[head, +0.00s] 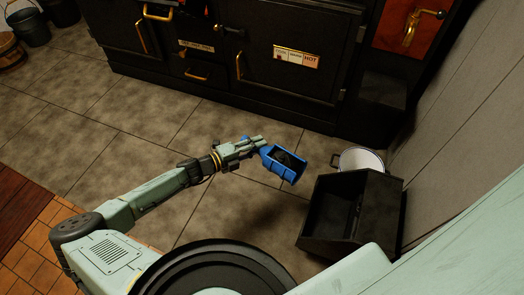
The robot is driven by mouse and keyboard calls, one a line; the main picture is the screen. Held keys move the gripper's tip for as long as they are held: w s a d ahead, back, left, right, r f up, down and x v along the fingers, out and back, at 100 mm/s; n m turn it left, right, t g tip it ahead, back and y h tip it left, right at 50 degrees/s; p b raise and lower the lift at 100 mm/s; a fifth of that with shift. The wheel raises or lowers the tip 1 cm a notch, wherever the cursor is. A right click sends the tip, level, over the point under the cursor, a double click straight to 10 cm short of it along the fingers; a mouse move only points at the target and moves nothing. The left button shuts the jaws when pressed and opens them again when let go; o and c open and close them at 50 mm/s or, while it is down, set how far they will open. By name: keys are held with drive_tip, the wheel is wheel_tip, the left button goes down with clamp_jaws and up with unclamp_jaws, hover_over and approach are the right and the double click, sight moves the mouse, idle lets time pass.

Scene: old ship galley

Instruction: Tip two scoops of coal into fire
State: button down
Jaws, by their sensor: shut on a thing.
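A blue scoop (288,174) with dark lumps of coal (286,157) in it hangs above the tiled floor near the middle of the head view. My gripper (258,146) is shut on the scoop at its back end. A black stove (260,65) stands along the back, with brass handles and a gauge plate marked hot (297,57). Its large door is closed. A small reddish glow (207,10) shows at the top edge; the fire itself is mostly out of frame. A black open-topped bin (387,220) stands to the right of the scoop; its inside is dark.
A white pot or bucket (361,160) stands behind the black bin. A wall (460,130) closes off the right side. Dark buckets (30,28) and a wooden tub (10,52) stand at the far left. The tiled floor between my arm and the stove is clear.

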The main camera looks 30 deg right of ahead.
drive_tip(key=shift+w+a+r+p, duration=0.1)
drive_tip(key=shift+w+a+r, duration=0.35)
drive_tip(key=shift+w, duration=0.45)
drive_tip(key=shift+w+a+r+p, duration=0.15)
drive_tip(key=shift+w+a+r, duration=0.25)
drive_tip(key=shift+w, duration=0.5)
drive_tip(key=shift+w+a+r+p, duration=0.1)
drive_tip(key=shift+w+a+r, duration=0.3)
drive_tip(key=shift+w, duration=0.5)
drive_tip(key=shift+a+f, duration=0.1)
